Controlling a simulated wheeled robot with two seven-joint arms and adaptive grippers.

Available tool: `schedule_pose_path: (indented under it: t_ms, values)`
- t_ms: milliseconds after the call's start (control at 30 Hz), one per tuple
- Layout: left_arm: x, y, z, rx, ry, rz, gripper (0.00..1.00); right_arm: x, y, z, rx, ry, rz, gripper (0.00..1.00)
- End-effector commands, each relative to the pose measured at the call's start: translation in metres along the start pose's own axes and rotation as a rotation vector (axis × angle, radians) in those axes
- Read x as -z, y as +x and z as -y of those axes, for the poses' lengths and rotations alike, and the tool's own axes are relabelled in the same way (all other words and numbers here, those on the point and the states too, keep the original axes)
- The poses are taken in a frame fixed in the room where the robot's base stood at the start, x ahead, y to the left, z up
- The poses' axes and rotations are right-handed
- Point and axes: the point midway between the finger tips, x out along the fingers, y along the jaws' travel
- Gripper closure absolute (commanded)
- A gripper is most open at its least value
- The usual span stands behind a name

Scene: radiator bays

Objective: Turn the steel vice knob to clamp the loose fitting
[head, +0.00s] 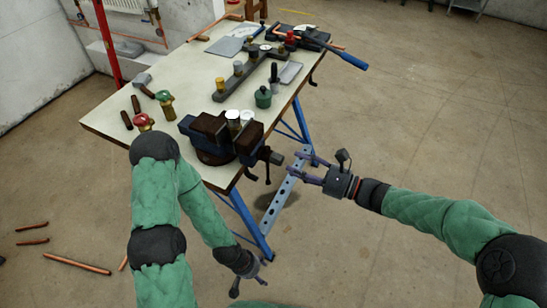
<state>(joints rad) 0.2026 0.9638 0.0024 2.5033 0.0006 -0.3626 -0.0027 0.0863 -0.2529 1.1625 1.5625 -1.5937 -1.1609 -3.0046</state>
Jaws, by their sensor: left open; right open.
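The dark vice (202,138) is mounted at the near right corner of the workbench. Its steel knob (276,158) sticks out past the bench edge at the right end of the vice. Two small pale-topped cylinders (233,117) show at the vice's far side; I cannot tell whether either is the loose fitting or sits in the jaws. My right gripper (304,165) is open and empty, its fingers pointing left at the knob with a small gap. My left gripper (255,276) is open and empty, low in front of the bench, well below the vice.
The workbench (180,88) has blue legs and holds valves with red and green caps (144,122), a dark manifold bar (240,74), a green pot (263,97) and tools at the back. Copper pipes (76,263) lie on the floor at left. The floor at right is clear.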

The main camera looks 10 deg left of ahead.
Motion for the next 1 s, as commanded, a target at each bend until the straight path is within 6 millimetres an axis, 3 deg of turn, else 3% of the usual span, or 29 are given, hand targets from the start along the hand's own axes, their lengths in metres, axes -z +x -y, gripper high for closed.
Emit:
schedule_pose_path:
  t_ms: [567, 1000]
  values:
    - [0.000, 0.000, 0.000, 0.000, 0.000, 0.000, 0.38, 0.001, 0.001, -0.001, -0.001, -0.063, 0.000, 0.51]
    - [0.000, 0.000, 0.000, 0.000, 0.000, 0.000, 0.38, 0.000, 0.028, -0.002, -0.003, -0.063, 0.000, 0.51]
